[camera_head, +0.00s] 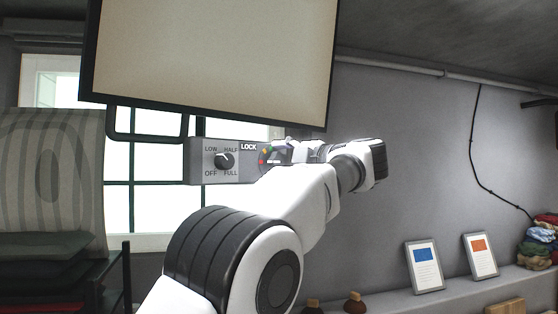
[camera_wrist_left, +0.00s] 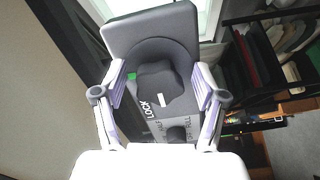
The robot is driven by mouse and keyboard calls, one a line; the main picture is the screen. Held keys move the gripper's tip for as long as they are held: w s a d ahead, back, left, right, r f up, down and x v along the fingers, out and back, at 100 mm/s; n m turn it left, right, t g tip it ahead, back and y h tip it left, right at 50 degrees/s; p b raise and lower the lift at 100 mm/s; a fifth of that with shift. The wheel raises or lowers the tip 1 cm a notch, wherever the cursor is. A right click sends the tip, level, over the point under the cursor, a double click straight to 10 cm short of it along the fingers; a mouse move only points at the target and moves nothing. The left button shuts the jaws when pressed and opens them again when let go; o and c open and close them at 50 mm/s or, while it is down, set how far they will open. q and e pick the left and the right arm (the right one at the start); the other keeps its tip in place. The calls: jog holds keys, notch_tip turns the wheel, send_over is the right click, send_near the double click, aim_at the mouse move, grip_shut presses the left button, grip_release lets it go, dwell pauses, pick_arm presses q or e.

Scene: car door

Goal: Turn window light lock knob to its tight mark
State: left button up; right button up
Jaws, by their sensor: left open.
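The dark grey, lobed lock knob (camera_wrist_left: 160,88) shows in the left wrist view, beside the word LOCK on the grey control box (camera_head: 201,174). A short white line lies on the knob's near side, and a green mark (camera_wrist_left: 131,76) sits by its upper left. My left gripper (camera_wrist_left: 158,74) is open, with one finger on each side of the knob; I cannot tell if they touch it. In the head view my left gripper (camera_head: 287,152) is at the box's right end and covers most of the lock knob. Small coloured marks show beside it. My right gripper is not in view.
A second, black knob (camera_head: 223,160) with LOW, HALF, OFF and FULL labels is left of the lock knob. A large black-framed light panel (camera_head: 213,58) hangs just above the box. A dark rack (camera_head: 60,262) with a striped sheet stands at the left.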

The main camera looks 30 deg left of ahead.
pick_arm(q)
jog(key=shift+s, duration=0.15)
jog(key=shift+s+r, duration=0.1)
jog(key=shift+c, duration=0.9)
jog(key=shift+d, duration=0.3)
jog(key=c, duration=1)
jog(key=shift+o, duration=0.2)
